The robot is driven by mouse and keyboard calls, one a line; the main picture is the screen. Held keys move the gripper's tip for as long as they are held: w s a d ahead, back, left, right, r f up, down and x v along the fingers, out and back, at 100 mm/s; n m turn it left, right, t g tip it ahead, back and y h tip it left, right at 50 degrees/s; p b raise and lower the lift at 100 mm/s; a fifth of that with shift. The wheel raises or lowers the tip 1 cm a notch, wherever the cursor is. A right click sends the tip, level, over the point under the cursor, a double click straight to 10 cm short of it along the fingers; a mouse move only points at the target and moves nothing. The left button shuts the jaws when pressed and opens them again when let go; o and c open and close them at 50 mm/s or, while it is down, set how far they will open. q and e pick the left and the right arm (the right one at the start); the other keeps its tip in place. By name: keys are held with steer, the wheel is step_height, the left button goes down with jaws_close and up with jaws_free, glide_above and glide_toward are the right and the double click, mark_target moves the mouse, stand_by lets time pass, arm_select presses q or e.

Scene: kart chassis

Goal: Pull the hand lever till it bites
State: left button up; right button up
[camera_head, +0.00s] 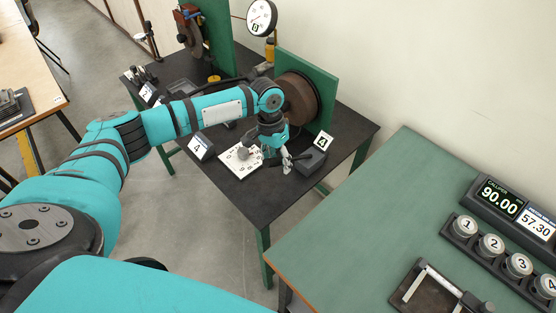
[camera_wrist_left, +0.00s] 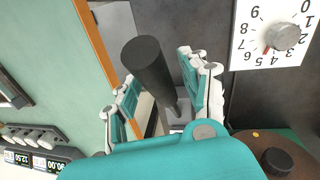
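The hand lever, a dark cylindrical grip (camera_wrist_left: 148,62), stands between the two fingers of my left gripper (camera_wrist_left: 163,92) in the left wrist view. The fingers are spread, with a visible gap on the grip's left side; I cannot tell whether the right finger touches it. In the head view my left gripper (camera_head: 284,158) is low over the dark table, beside a dark block (camera_head: 312,161). The lever cannot be made out there behind my gripper. My right gripper is not in view.
A white number dial (camera_head: 238,165) with a knob lies beside my gripper. A rusty drum (camera_head: 300,101) on a green panel (camera_head: 322,97) stands behind it. A round gauge (camera_head: 261,17) is at the back.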

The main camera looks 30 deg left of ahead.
arm_select(q)
jaws_close()
steer(key=shift+w+d+r+p, duration=0.1)
steer(key=shift+w+r+p, duration=0.25)
steer(key=shift+r+p, duration=0.3)
steer(key=shift+w+d+r+g+p, duration=0.15)
steer(key=shift+w+r+g+p, duration=0.1)
steer(key=shift+w+g+p, duration=0.25)
steer(key=shift+s, duration=0.2)
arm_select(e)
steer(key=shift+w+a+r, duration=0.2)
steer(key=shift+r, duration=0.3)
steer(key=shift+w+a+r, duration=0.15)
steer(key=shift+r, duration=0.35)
arm_select(q)
steer(key=shift+o, duration=0.3)
jaws_free()
steer(key=shift+o, duration=0.4)
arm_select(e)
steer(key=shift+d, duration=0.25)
arm_select(q)
steer(key=shift+f, duration=0.1)
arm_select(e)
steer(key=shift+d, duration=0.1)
